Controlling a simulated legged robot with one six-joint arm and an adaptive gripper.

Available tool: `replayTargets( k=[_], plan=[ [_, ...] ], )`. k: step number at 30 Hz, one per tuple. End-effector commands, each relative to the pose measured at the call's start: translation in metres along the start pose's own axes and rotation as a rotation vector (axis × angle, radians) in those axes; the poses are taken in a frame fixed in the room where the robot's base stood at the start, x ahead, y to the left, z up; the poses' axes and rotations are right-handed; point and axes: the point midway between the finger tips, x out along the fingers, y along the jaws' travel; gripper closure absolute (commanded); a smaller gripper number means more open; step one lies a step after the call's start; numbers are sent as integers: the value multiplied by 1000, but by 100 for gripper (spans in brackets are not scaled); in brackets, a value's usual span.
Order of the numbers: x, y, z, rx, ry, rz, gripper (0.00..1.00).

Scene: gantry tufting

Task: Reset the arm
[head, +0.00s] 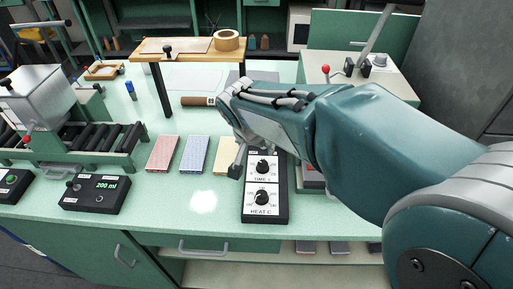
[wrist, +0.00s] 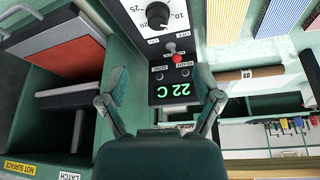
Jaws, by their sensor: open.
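My arm reaches in from the right in the head view, over the bench. My gripper (head: 238,160) points down at the back left edge of the black control box (head: 282,213) with the TIME and HEAT C dials. In the wrist view my gripper (wrist: 162,98) is open, with two dark green fingers spread apart and nothing between them. Between and beyond the fingers is the control box face (wrist: 140,12), with a green "22 C" display (wrist: 172,89), a red-tipped switch (wrist: 178,57) and a black dial (wrist: 158,15). The arm hides part of the box in the head view.
Red (head: 163,153), blue (head: 194,154) and yellow (head: 225,157) pads lie left of the box. A roller machine (head: 85,158) and a "200 ml" box (head: 95,195) stand farther left. A wooden shelf (head: 190,55) stands behind. An orange-red plate (wrist: 68,40) is near a HOT SURFACE label.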

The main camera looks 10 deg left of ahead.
Motion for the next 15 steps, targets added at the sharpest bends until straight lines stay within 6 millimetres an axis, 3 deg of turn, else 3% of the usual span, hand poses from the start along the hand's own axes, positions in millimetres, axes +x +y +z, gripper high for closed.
replayTargets(
  k=[10, 15],
  plan=[
    [-2, 6, -2, 2, 1, -1, 17],
    [-19, 48, -6, 8, 0, -5, 17]
  ],
)
